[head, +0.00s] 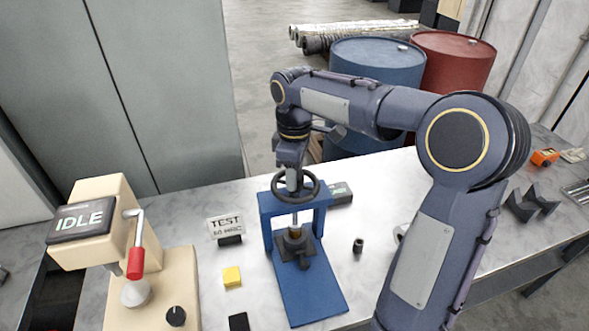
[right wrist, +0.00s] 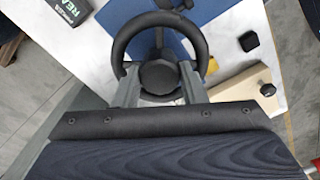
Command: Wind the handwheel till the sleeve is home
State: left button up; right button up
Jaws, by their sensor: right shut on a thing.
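The black handwheel (head: 311,190) tops the screw of a blue press (head: 309,285) on the bench. My right gripper (head: 291,182) reaches down onto it from above. In the right wrist view the handwheel (right wrist: 196,38) fills the upper middle, and my right gripper (right wrist: 160,82) is shut on its round hub, one finger each side. Below, a silvery screw (head: 295,217) runs down to a small brownish part (head: 295,233), perhaps the sleeve, in a dark holder (head: 303,250). Whether the sleeve is seated is too small to tell. My left gripper is out of view.
A cream machine (head: 95,190) with an IDLE screen and red-handled lever stands left. Blue (head: 375,62) and red (head: 455,60) barrels stand beyond.

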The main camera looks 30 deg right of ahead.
jog(key=m, duration=0.4)
jog(key=shift+r+m+p, duration=0.1)
jog(key=shift+m+p, duration=0.2)
jog(key=shift+p, duration=0.05)
jog(key=m, duration=0.4)
jog(key=shift+w+m+p, duration=0.1)
jog(key=shift+m+p, duration=0.2)
jog(key=m, duration=0.4)
jog(key=shift+d, duration=0.1)
jog(key=shift+m+p, duration=0.4)
jog(key=shift+m, duration=2)
jog(key=o, duration=0.7)
